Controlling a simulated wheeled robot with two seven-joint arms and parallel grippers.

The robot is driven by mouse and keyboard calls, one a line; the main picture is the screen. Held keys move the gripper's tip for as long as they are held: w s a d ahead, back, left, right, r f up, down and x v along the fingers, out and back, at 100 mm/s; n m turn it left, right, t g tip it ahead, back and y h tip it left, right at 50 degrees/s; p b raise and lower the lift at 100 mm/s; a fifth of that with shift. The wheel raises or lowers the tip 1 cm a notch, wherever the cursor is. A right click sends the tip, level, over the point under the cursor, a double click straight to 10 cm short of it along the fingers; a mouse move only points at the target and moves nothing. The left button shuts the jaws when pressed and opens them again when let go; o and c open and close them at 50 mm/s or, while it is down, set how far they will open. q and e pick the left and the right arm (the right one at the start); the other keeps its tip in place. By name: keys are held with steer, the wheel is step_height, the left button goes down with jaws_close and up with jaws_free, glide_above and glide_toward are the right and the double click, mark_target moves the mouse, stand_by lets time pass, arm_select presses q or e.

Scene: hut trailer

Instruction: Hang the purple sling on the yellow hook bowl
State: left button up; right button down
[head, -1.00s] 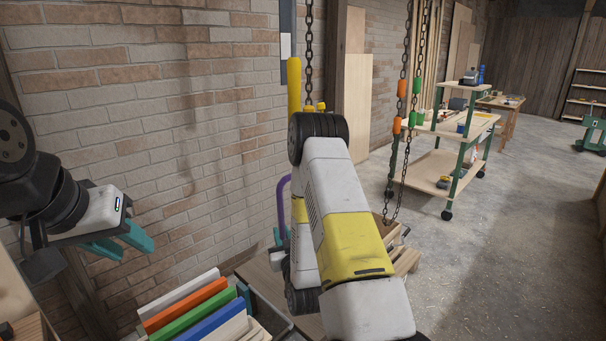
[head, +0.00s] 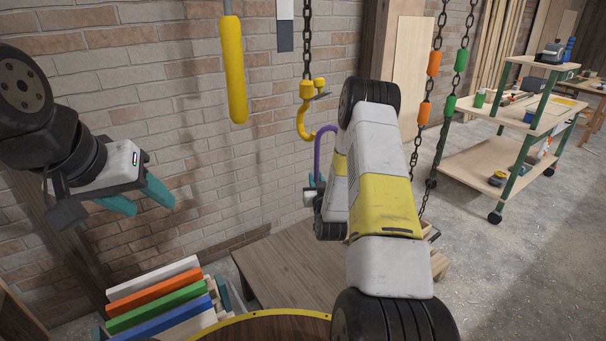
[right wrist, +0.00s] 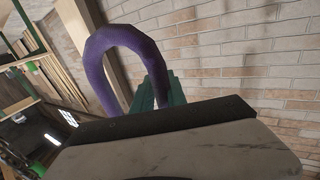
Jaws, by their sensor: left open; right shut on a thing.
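The yellow hook (head: 303,118) hangs from a chain in front of the brick wall, its curved bowl low. The purple sling (head: 319,150) stands up as an arch just right of the bowl; in the head view its top meets the bowl's edge, but I cannot tell whether they touch. The right wrist view shows the sling (right wrist: 108,45) as a full loop, with my right gripper (right wrist: 150,95) shut on it. My right arm hides part of the sling and gripper in the head view. My left gripper (head: 152,198) is open and empty at the left.
A yellow cylinder (head: 235,75) hangs left of the hook. Chains with orange and green links (head: 434,65) hang right of my arm. A wooden platform (head: 290,262) lies below, coloured boards (head: 160,300) at lower left, a shelf cart (head: 475,165) at right.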

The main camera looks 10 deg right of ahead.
steer(key=w+a+f, duration=0.4)
steer(key=w+f, duration=0.1)
steer(key=w, duration=0.5)
steer(key=shift+w, duration=0.4)
stand_by(1.3)
steer(key=shift+f, duration=0.15)
stand_by(0.4)
steer(key=c, duration=1.3)
jaws_free()
steer(key=shift+o, duration=0.2)
